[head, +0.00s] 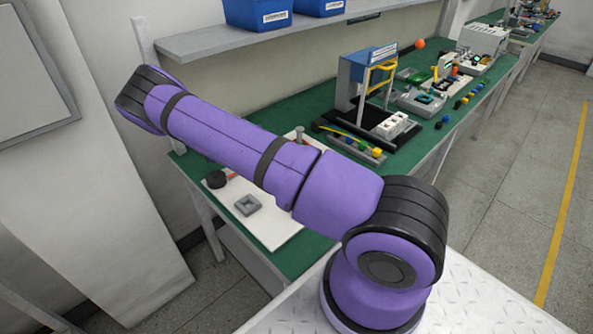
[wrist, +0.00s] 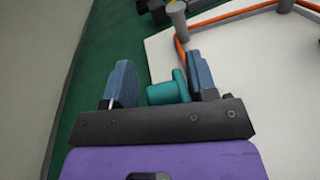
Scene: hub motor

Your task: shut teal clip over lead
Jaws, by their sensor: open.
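In the wrist view, the teal clip (wrist: 167,92) sits on the white board (wrist: 255,75), close to the inner side of my right finger. One upright teal part stands at its right; I cannot tell how far the clip is open. The orange lead (wrist: 225,17) runs between grey posts, and a stretch bends down toward the clip, partly behind the right finger. My gripper (wrist: 158,64) is open, with the clip between its two blue-grey fingers. The left finger is apart from the clip; contact with the right one is unclear. My arm hides the gripper and clip in the head view.
A grey post (wrist: 178,20) stands beyond the fingers, with dark parts near it. The head view shows a grey square block (head: 248,205) and a black disc (head: 216,179) on the board. A blue-topped stand (head: 368,62) and small parts occupy the green bench further right.

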